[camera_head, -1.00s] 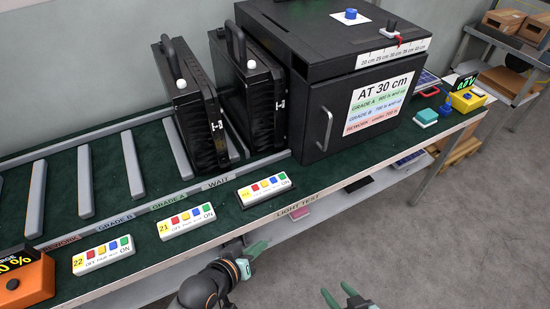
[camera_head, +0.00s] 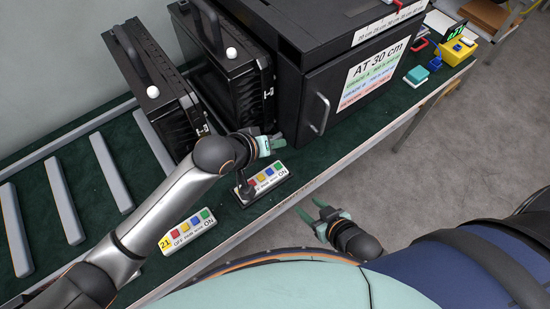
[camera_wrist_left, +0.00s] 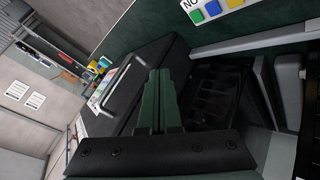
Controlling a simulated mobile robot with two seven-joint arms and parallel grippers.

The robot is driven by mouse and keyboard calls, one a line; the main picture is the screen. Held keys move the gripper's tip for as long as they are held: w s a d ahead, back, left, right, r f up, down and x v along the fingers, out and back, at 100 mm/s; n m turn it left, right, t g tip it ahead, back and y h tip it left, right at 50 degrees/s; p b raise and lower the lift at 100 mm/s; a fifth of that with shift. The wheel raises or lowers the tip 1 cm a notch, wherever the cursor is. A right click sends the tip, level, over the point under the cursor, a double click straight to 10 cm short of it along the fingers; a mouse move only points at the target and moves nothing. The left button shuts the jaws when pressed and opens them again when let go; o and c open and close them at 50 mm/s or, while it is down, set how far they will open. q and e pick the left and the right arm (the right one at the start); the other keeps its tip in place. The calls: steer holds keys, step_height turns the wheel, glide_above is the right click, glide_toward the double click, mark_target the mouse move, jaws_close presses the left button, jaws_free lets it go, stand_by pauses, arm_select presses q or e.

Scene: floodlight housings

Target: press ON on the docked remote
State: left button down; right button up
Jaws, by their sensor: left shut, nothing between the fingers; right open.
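The docked remote (camera_head: 270,178), white with red, yellow, blue and green buttons and ON printed at its right end, sits in a black dock (camera_head: 243,203) at the table's front edge. Its left end is partly hidden by my left arm. My left gripper (camera_head: 279,141) is shut and empty, just behind the remote's right end and apart from the buttons. Its closed green fingers show in the left wrist view (camera_wrist_left: 160,100). My right gripper (camera_head: 318,212) is open and empty, off the table's front edge.
A black test box (camera_head: 320,110) with a door handle stands right behind the remote. Two black floodlight housings (camera_head: 165,105) stand to the left. Another remote, marked 21 (camera_head: 187,232), lies at the front left. A teal-topped block (camera_head: 416,76) and yellow meter (camera_head: 459,50) are far right.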

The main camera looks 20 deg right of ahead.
arm_select(q)
steer(key=b, duration=0.5)
glide_above(276, 170)
step_height(276, 170, down, 7)
steer(key=shift+f, duration=0.1)
steer(key=shift+f+b, duration=0.5)
steer(key=shift+f, duration=0.25)
stand_by(0.8)
stand_by(0.6)
steer(key=shift+f, duration=0.45)
